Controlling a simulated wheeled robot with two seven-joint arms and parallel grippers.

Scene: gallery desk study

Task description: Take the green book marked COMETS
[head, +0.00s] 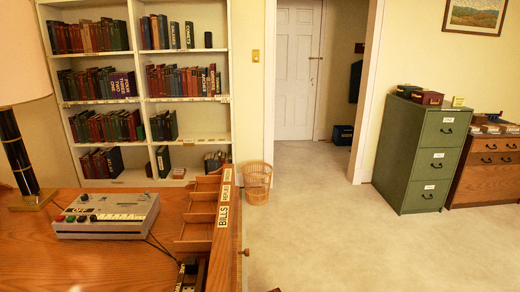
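A tall white bookcase (228,118) stands against the back wall at the left, far beyond the desk, with rows of upright books. On its top right shelf, at the right end of the row, stands a dark green book (189,35) with pale spine lettering that seems to read COMETS, though it is small. A similar dark book (175,36) with pale lettering stands just left of it, and a small dark item (208,40) stands apart to its right. Neither of my grippers can be made out in the view.
A green cabinet (422,155) stands right. The carpet (345,240) between is clear.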

